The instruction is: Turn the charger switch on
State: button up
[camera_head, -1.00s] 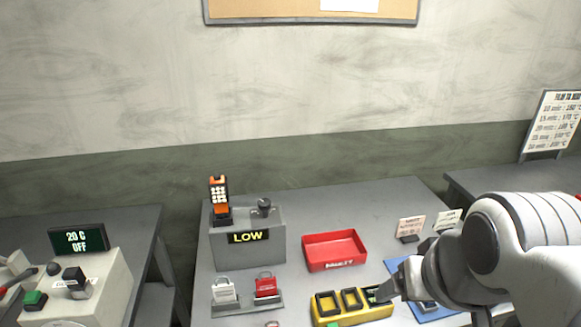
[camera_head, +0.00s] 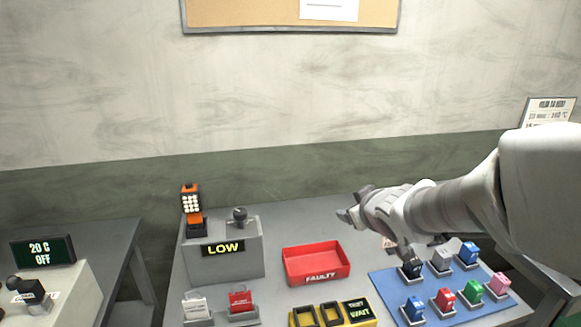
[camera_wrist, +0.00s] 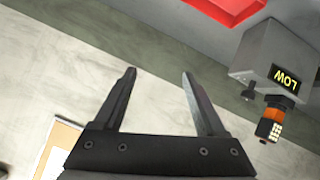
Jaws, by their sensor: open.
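A grey charger box (camera_head: 222,260) stands on the table left of centre in the head view, with a yellow "LOW" display (camera_head: 222,248) on its front. An orange and black handheld unit (camera_head: 191,204) stands upright at its left. A dark knob-like switch (camera_head: 239,215) stands on top at the right. In the wrist view the box (camera_wrist: 262,48) is at the right, tilted, with the orange unit (camera_wrist: 272,118) beneath it. My gripper (camera_head: 353,205) is open and empty, in the air right of the charger and apart from it. Its two fingers also show in the wrist view (camera_wrist: 159,74).
A red "FAULTY" tray (camera_head: 317,279) lies between charger and gripper side. A yellow tester (camera_head: 332,318) showing "WAIT" is in front. A blue mat (camera_head: 385,290) with several coloured pieces is at the right. A "20 C OFF" machine (camera_head: 44,252) is far left.

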jog(key=w+a+f+n+y+b, duration=0.1)
jog(key=w+a+f+n+y, duration=0.3)
jog(key=a+f, duration=0.3)
jog(key=n+g+y+b, duration=0.2)
jog(key=g+y, duration=0.1)
jog(key=y, duration=0.7)
send_near(241, 219)
jog(key=x, duration=0.9)
jog(key=w+x, duration=0.1)
jog(key=x, duration=0.4)
jog(key=shift+w+d+r, duration=0.1)
jog(key=shift+d, duration=0.05)
grip_shut()
